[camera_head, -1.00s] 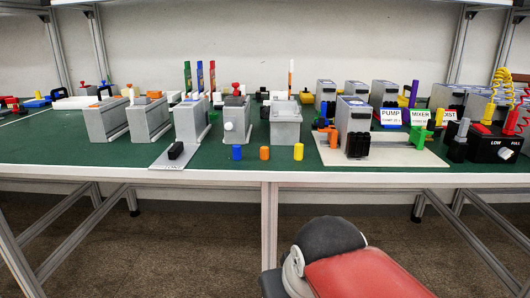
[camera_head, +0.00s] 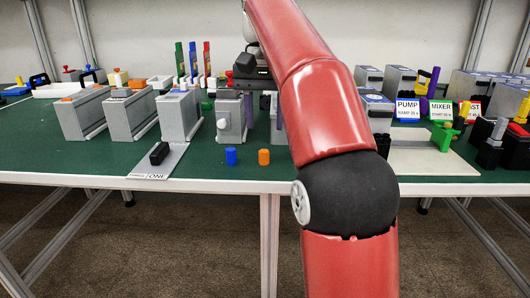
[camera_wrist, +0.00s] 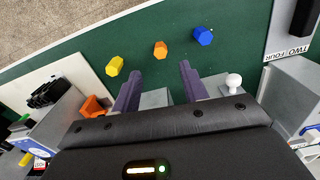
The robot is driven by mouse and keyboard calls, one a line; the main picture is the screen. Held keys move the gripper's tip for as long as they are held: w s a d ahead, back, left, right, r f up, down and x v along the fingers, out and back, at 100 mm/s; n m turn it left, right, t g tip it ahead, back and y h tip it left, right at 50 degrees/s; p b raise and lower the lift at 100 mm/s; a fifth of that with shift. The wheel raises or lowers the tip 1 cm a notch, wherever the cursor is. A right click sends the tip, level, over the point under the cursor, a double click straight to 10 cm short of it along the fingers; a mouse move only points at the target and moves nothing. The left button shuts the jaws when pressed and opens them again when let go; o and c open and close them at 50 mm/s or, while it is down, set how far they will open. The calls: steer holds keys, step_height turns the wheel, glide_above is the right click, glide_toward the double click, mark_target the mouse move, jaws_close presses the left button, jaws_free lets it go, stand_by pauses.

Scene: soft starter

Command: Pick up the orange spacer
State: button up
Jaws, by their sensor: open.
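The orange spacer (camera_head: 263,157) stands upright on the green table top near its front edge, just right of the blue spacer (camera_head: 231,157). In the wrist view the orange spacer (camera_wrist: 160,50) lies between the yellow spacer (camera_wrist: 114,66) and the blue spacer (camera_wrist: 203,36). My gripper (camera_wrist: 156,80) has its two purple fingers apart, with nothing between them. The fingers point toward the orange spacer, and a gap shows between it and their tips. In the head view my red arm hides the yellow spacer and part of my gripper.
Grey device boxes (camera_head: 131,114) stand in a row behind the spacers. A grey box with a white knob (camera_wrist: 233,80) is close to my right finger in the wrist view. A white board (camera_head: 435,163) lies to the right. The front strip around the spacers is clear.

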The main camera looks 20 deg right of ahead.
mark_target(264, 151)
steer(key=shift+a+f, duration=0.15)
steer(key=shift+f, duration=1.2)
step_height(264, 151, down, 5)
steer(key=shift+s+r+b, duration=0.1)
steer(key=shift+s+b, duration=0.05)
steer(key=shift+b, duration=0.35)
steer(key=shift+c, duration=0.3)
jaws_close()
